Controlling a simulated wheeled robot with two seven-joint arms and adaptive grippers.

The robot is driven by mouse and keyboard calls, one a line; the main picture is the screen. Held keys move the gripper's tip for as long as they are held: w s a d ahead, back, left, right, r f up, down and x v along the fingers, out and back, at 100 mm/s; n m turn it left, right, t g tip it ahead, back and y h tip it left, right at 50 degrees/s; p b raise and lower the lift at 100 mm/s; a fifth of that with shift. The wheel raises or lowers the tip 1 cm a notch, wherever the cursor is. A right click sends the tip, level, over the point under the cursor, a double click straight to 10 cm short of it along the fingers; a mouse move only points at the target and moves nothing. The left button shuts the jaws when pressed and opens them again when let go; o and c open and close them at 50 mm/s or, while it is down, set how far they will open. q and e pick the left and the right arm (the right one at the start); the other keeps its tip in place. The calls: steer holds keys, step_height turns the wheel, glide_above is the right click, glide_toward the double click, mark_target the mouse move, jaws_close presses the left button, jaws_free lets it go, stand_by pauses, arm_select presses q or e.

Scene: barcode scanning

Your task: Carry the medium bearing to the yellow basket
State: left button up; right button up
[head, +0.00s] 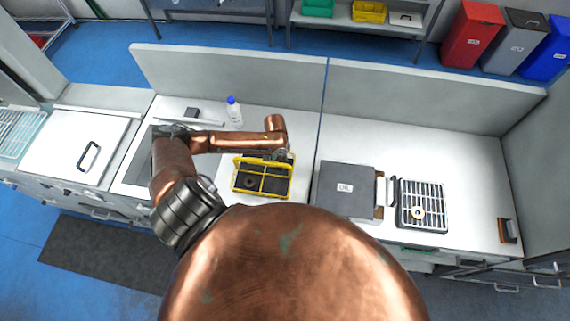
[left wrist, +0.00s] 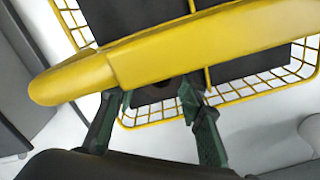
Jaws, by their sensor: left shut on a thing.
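The yellow basket (head: 234,189), a wire basket with dark compartments and a raised yellow handle, stands on the white counter. A ring-shaped bearing (head: 249,182) lies in its near-left compartment. My left gripper (head: 281,155) is at the basket's far right side, over the basket. In the left wrist view its two fingers (left wrist: 154,95) are apart around a dark brown piece, seemingly the medium bearing (left wrist: 160,84). The basket's handle (left wrist: 190,47) crosses close in front and hides most of it. Another bearing (head: 418,212) lies on a rack at the right. My right gripper is not in view.
A grey box (head: 345,188) stands right of the basket, beside the metal rack (head: 434,190). A bottle with a blue cap (head: 234,112) stands behind my left arm. A low grey partition (head: 240,80) runs along the counter's back. The counter's far right is mostly clear.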

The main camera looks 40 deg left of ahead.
arm_select(q)
steer(key=shift+f, duration=0.15)
steer(key=shift+f, duration=0.1)
steer(key=o, duration=1.3)
steer(key=shift+c, duration=0.2)
step_height(320, 180, up, 12)
steer(key=shift+r+b, duration=0.25)
steer(key=shift+b, duration=0.2)
